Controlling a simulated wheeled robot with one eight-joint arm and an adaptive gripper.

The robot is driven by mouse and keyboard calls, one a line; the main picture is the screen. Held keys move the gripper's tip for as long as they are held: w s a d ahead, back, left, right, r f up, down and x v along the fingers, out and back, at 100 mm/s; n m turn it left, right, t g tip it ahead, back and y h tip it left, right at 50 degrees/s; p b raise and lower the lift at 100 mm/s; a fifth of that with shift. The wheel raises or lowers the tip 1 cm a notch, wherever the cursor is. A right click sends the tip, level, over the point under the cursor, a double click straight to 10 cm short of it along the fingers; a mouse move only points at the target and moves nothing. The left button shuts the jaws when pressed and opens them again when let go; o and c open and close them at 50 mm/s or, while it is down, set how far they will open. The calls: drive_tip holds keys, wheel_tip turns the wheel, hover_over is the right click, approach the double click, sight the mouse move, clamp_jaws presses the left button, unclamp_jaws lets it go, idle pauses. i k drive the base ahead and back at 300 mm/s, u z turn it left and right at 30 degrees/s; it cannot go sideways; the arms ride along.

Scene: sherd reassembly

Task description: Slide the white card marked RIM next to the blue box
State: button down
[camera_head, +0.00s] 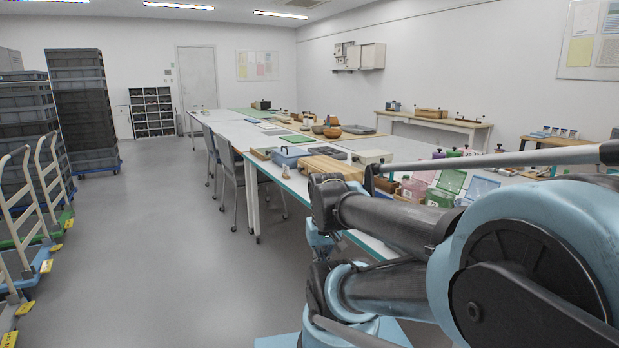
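I cannot make out a white card marked RIM; any lettering on the tables is too small to read or hidden by my arm. A light blue box (481,187) with a raised lid stands at the right end of a row of coloured boxes on the long table, its lower part partly hidden by my arm. A blue tray (290,156) also lies farther left on the table. My arm fills the lower right of the view. I cannot pick out my gripper or its fingertips.
A green box (440,196) and a pink box (413,188) stand left of the light blue box. A wooden board (331,167) and a white device (371,157) are nearby. Chairs (236,175) line the table's left side.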

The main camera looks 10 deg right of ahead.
sight(286, 175)
drive_tip(key=z, duration=0.05)
drive_tip(key=i, duration=1)
